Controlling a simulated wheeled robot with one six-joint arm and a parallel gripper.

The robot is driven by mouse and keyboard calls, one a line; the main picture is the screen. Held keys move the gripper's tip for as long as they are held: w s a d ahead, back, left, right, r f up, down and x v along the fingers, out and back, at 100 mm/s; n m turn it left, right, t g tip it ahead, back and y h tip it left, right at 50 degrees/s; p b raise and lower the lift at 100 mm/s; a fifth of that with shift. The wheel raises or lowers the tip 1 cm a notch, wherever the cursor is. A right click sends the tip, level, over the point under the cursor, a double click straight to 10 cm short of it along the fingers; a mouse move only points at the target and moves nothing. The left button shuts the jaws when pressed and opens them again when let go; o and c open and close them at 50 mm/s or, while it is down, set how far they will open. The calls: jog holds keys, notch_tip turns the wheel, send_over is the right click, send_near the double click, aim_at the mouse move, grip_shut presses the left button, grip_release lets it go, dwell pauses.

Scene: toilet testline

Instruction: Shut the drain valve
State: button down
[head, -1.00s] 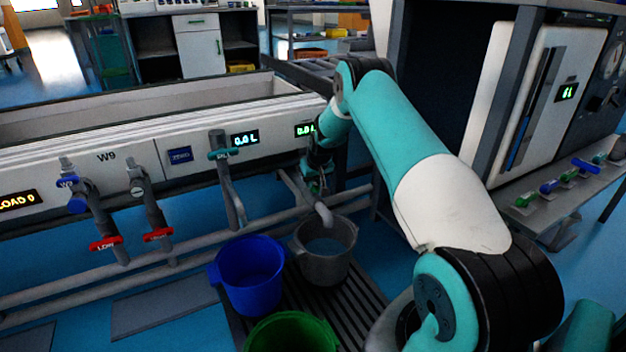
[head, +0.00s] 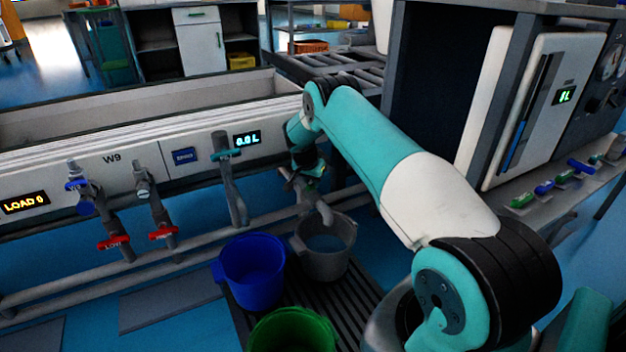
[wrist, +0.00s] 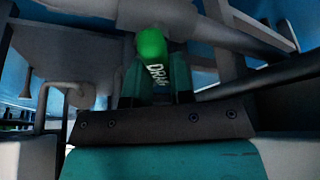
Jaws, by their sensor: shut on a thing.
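The drain valve's green handle (wrist: 152,45), with lettering that starts "DRA", shows between my fingers in the wrist view. My gripper (wrist: 155,82) is shut on it. In the head view my gripper (head: 312,176) is low at the right end of the white trough front, just above the drain pipe's grey spout (head: 324,212). The handle is mostly hidden there by my gripper, and its angle is hard to tell. A grey bucket (head: 325,262) stands under the spout.
A blue bucket (head: 252,272) and a green bucket (head: 292,332) stand beside the grey one. Left are a teal-handled tap (head: 226,160) and two red-handled valves (head: 113,243) on pipes. A dark cabinet (head: 425,100) stands close to my arm on the right.

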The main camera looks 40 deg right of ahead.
jog(key=m+g+b, duration=0.1)
jog(key=m, duration=0.1)
jog(key=m+g+b, duration=0.1)
jog(key=m+b, duration=0.1)
jog(key=m, duration=0.1)
jog(key=shift+w+f, duration=0.1)
jog(key=shift+f, duration=0.1)
jog(key=shift+a+r+m+g+b, duration=0.1)
jog(key=shift+m+g+b, duration=0.3)
jog(key=shift+m+b, duration=0.45)
jog(key=shift+r+m, duration=0.1)
jog(key=shift+m, duration=0.15)
jog(key=c, duration=1)
grip_release()
jog(key=p+v, duration=0.8)
jog(key=v, duration=0.9)
jog(key=shift+r, duration=0.2)
